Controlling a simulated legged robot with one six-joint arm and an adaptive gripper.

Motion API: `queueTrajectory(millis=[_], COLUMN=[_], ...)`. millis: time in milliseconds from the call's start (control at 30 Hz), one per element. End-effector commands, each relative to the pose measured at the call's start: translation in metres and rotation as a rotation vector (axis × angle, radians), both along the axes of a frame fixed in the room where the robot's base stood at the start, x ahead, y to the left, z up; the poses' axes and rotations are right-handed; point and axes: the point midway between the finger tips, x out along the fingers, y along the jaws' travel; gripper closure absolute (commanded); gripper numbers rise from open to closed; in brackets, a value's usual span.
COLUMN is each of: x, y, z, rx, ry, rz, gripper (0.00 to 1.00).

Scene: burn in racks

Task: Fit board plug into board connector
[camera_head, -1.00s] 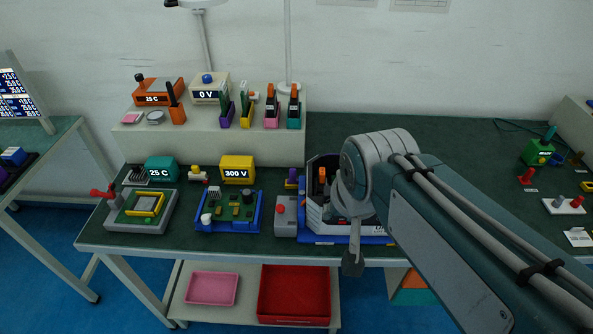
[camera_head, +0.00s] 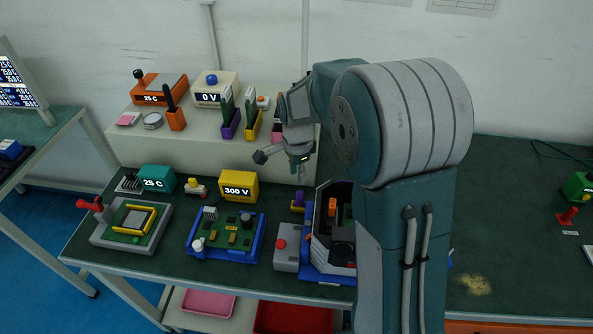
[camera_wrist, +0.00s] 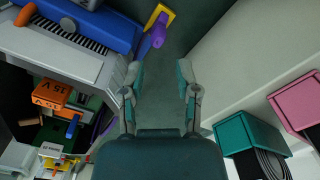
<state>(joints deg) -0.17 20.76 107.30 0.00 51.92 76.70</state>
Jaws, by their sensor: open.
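My gripper (camera_wrist: 159,78) is open and empty, pointing down at the bench. It also shows in the head view (camera_head: 299,168), above the bench behind the white housing. A purple piece with a rounded grip (camera_wrist: 157,32) stands by a yellow base in the wrist view, ahead of my fingertips and apart from them. It also shows in the head view (camera_head: 298,202). The frames do not label it as the board plug. I cannot tell which part is the board connector.
A blue tray (camera_head: 310,267) lies under the housing, with a grey box with a red button (camera_head: 287,245) beside it. A blue-framed board (camera_head: 225,235) and a yellow 300 V box (camera_head: 238,186) stand left. The raised shelf (camera_head: 190,147) holds several coloured holders, including a teal one (camera_wrist: 248,132).

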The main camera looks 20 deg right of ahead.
Motion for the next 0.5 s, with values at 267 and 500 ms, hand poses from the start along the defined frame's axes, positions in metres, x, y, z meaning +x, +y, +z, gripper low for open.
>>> queueTrajectory(millis=[267,500], x=[-0.001,-0.001], y=[-0.002,0.000], z=[-0.038,-0.078], rx=[0.002,0.000], ry=[0.006,0.004], rz=[-0.002,0.000], gripper=[0.59,0.59])
